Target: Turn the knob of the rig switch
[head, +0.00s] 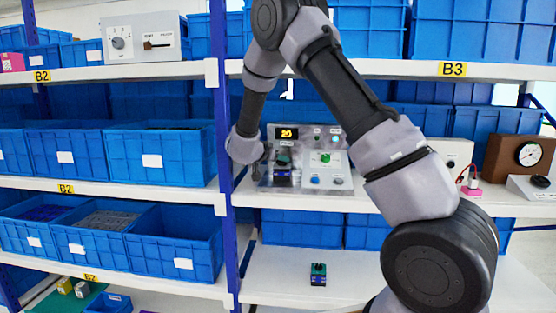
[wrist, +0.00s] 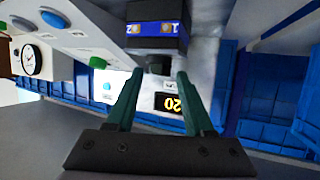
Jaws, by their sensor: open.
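The rig (head: 338,168) is a pale panel on the middle shelf, with a display reading 20 (head: 287,133), a green button and blue buttons. The rig switch (head: 282,178) is a dark block with a blue band at the rig's left side. In the wrist view the switch (wrist: 155,29) shows marks 1 and 2 on its blue band, and its small dark knob (wrist: 158,65) faces me. My gripper (wrist: 157,75) is open, its two teal fingers spread with the knob in the gap at their tips. I cannot tell whether they touch it. In the head view my arm's end partly hides the gripper.
A similar small switch (head: 318,275) lies on the lower shelf. A brown box with a gauge (head: 529,154) stands on the middle shelf at right. Blue bins (head: 162,155) fill the left shelves. A blue upright post (head: 236,235) stands close to my arm's end.

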